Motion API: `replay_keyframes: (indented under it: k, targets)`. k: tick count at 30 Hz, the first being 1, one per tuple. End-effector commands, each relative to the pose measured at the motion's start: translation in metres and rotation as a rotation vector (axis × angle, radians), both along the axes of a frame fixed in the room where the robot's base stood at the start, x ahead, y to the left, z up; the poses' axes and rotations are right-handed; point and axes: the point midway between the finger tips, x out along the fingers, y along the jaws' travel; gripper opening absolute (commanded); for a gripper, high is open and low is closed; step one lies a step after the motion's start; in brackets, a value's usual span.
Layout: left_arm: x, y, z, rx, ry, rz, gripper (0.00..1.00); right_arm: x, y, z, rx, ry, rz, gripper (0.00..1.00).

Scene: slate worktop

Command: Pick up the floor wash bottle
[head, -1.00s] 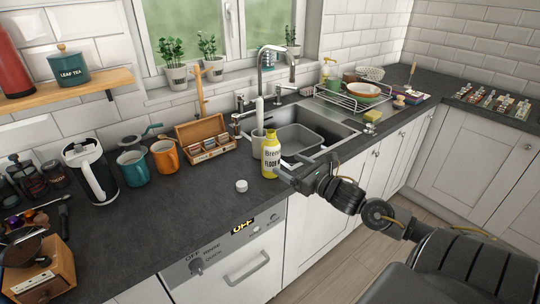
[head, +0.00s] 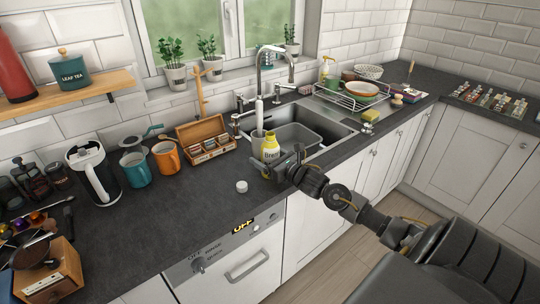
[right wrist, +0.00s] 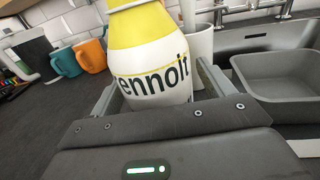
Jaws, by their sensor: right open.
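The floor wash bottle (head: 270,147) is yellow with a white, dark-lettered label. It stands upright on the worktop at the front left of the sink. My right gripper (head: 277,170) is low at the bottle, its jaws apart. In the right wrist view the bottle (right wrist: 150,62) stands between the two open fingers, with a gap visible at the left finger; contact on the right side cannot be told. The gripper hides the bottle's lower part in the head view. My left gripper is not in view.
A small white round piece (head: 241,186) lies on the worktop left of the bottle. A grey cup (head: 257,137) stands close behind the bottle. The sink with a grey basin (head: 297,138) is to the right. Orange (head: 166,157) and teal (head: 135,168) mugs stand further left, with clear worktop between.

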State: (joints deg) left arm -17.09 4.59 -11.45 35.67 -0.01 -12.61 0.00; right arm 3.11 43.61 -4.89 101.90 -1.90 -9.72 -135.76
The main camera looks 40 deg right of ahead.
Motion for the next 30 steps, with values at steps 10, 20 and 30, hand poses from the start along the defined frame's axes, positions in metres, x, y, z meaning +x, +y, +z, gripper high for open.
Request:
replay_keyframes:
  k: [10,20,30]
  targets:
    - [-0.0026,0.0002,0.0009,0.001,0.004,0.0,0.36,0.0052,0.0005,-0.0006,0.0,0.0,0.0,0.75]
    - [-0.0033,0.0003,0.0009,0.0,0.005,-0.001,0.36,0.005,0.0005,-0.0005,0.0,0.0,0.0,0.32]
    - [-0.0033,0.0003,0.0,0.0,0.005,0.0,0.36,0.0051,0.0002,0.0017,-0.001,-0.002,0.0,0.24]
